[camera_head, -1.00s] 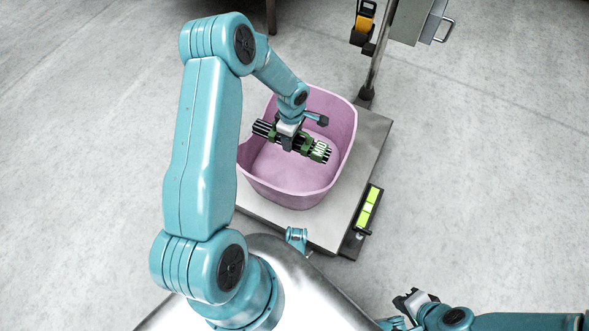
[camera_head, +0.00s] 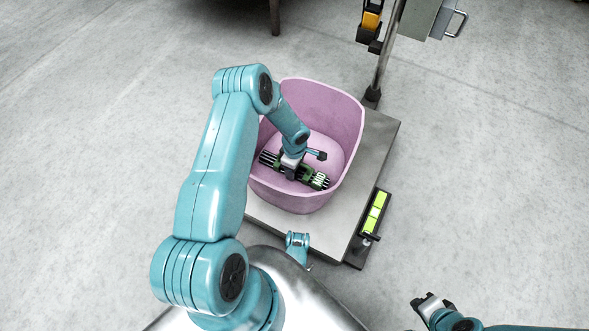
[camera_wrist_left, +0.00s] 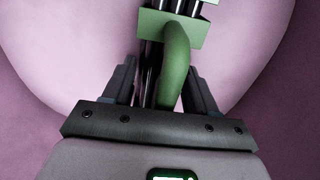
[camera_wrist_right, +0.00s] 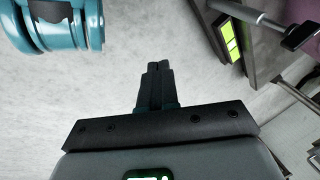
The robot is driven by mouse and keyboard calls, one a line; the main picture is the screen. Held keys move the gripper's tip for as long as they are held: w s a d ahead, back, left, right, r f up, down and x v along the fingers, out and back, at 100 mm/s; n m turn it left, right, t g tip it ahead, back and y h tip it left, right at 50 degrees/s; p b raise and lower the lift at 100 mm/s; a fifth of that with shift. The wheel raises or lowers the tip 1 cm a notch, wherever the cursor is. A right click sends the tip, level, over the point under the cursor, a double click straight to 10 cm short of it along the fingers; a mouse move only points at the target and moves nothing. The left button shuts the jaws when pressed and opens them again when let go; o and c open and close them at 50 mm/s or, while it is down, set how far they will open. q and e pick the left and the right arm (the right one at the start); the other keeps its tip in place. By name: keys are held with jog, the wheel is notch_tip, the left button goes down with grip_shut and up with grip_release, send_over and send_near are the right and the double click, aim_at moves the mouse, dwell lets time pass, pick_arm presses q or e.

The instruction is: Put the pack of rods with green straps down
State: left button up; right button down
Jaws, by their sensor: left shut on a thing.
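The pack of rods (camera_head: 314,180), dark rods with green straps and a white "M0" marking, is inside the pink tub (camera_head: 349,110). My left gripper (camera_head: 290,170) is shut on the pack, low in the tub. In the left wrist view the pack's green strap and handle (camera_wrist_left: 175,60) lie between the two fingers (camera_wrist_left: 160,88). Whether the pack touches the tub floor cannot be told. My right gripper (camera_head: 428,300) is at the lower right, away from the tub. In the right wrist view its fingers (camera_wrist_right: 157,80) are together with nothing between them.
The tub stands on a grey platform (camera_head: 376,140) with a post (camera_head: 383,60) behind it. A black bar with yellow-green blocks (camera_head: 374,212) is at the platform's right edge. The tub walls surround my left gripper.

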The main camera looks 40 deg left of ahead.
pick_arm(q)
jog(key=shift+f, duration=0.15)
jog(key=o, duration=1.4)
notch_tip(320, 180, up, 12)
jog(key=p, duration=0.5)
jog(key=shift+f, duration=0.25)
jog(key=shift+r, duration=0.4)
pick_arm(e)
jog(key=shift+g, duration=0.7)
jog(key=shift+s+a+r, duration=0.2)
jog(key=shift+s+r, duration=0.7)
jog(key=shift+r, duration=0.3)
jog(key=shift+s+a+r, duration=0.15)
jog(key=shift+s+r, duration=0.7)
jog(key=shift+r, duration=0.3)
